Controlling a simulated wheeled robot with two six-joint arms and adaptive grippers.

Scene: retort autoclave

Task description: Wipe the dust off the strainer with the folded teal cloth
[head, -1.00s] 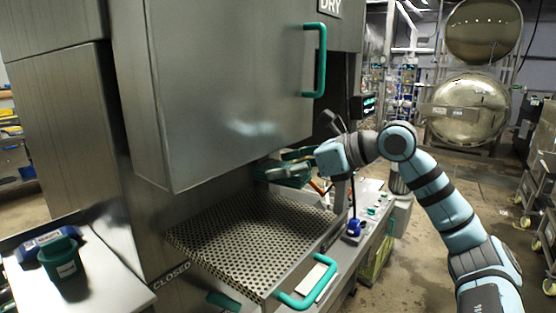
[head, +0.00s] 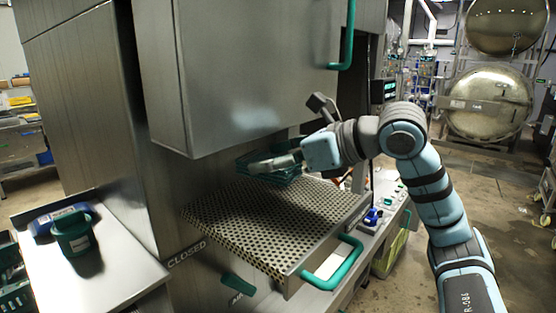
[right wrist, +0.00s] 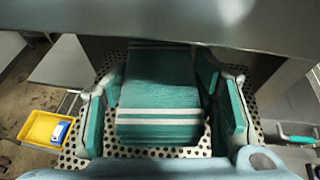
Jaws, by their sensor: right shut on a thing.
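The strainer (head: 262,222) is a perforated metal plate lying in the pulled-out drawer under the raised metal door. It shows below the cloth in the right wrist view (right wrist: 110,150). My right gripper (head: 262,167) is over the back part of the strainer, close under the door's lower edge. It is shut on the folded teal cloth (right wrist: 160,95), which has white stripes and lies between the fingers. I cannot tell whether the cloth touches the strainer. Dust cannot be made out at this size. My left gripper is not in view.
The metal door (head: 250,70) hangs low above the gripper. A teal drawer handle (head: 335,265) sticks out in front. A teal cup (head: 74,234) stands on the left side table. A yellow bin (right wrist: 42,128) shows in the right wrist view.

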